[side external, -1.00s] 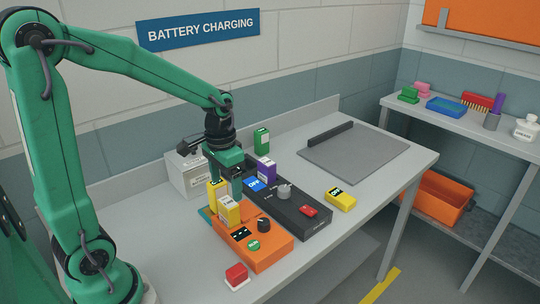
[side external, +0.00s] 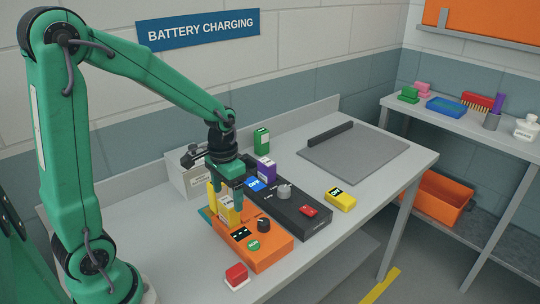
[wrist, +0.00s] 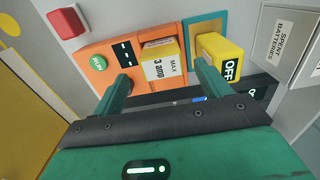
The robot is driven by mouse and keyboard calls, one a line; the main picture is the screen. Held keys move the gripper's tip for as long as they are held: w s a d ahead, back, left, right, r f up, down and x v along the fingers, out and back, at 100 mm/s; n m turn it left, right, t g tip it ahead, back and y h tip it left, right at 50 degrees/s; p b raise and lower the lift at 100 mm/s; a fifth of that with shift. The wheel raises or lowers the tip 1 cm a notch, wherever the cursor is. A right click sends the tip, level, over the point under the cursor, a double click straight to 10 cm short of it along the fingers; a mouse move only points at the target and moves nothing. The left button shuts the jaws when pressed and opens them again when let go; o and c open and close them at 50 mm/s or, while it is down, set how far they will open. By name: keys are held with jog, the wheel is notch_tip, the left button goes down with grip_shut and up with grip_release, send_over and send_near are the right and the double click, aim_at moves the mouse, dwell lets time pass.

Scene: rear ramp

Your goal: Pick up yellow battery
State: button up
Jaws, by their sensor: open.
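A yellow battery (side external: 231,216) with a white label stands in the orange charger. In the wrist view the same yellow battery (wrist: 157,71) shows its "MAX 3 amp" label. My gripper (side external: 226,201) is open just above and around it, pointing down. In the wrist view the fingertips of my gripper (wrist: 161,70) stand on either side of the battery, apart from each other. Whether either finger touches it I cannot tell. A second yellow block (wrist: 218,60), marked "OFF", sits beside it, near the right finger.
The orange charger (side external: 262,251) has a knob and a green button. Next to it is a black unit (side external: 310,224) with blue and purple blocks. Another yellow block (side external: 341,200) lies to the right. A red button (side external: 237,275) is in front, a green battery (side external: 262,139) behind.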

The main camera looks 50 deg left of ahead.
aim_at(228, 202)
jog(key=shift+a+f, duration=0.15)
jog(key=shift+f, duration=2.15)
jog(key=c, duration=1.3)
